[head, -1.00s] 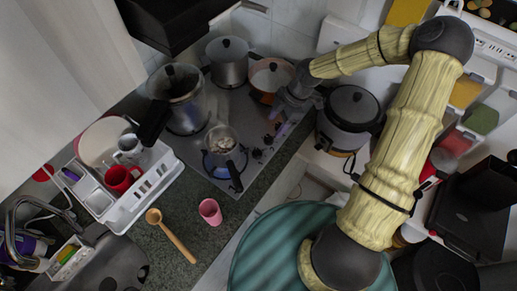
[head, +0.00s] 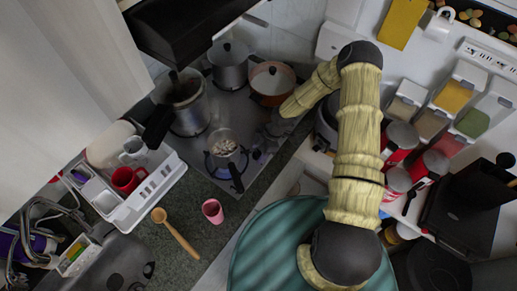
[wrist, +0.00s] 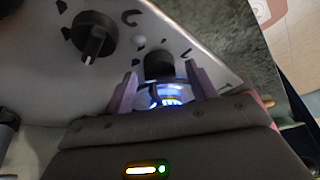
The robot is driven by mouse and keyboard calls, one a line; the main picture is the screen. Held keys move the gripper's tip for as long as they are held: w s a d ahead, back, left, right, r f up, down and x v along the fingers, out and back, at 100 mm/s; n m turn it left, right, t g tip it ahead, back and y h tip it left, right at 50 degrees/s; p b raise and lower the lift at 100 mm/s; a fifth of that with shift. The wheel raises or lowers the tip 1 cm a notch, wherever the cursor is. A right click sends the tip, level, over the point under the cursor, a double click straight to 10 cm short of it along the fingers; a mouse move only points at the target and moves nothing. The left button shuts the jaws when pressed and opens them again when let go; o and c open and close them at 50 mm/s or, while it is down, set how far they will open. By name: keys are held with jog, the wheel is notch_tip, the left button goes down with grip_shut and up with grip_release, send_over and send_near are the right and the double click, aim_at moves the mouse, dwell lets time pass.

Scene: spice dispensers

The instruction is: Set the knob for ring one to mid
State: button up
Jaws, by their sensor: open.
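The grey stove (head: 197,150) has black knobs along its front edge, near my gripper (head: 268,138) in the head view. In the wrist view one black knob (wrist: 158,65) sits between the two fingertips of my open gripper (wrist: 161,73). I cannot tell whether the fingers touch it. A second black knob (wrist: 93,43) with a white pointer line is to the left, outside the fingers. Dark marks are printed around the knobs. Which knob belongs to ring one is not readable. A bright blue-white glow shows below the nearer knob, between the fingers.
A small pan (head: 223,143) stands on the front burner with its handle toward the counter edge. A pink cup (head: 212,211) and a wooden spoon (head: 174,233) lie nearby.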

jog(key=shift+a+f, duration=0.1)
jog(key=shift+f, duration=0.1)
jog(key=shift+c, duration=0.3)
jog(key=c, duration=0.9)
jog(key=shift+c, duration=0.2)
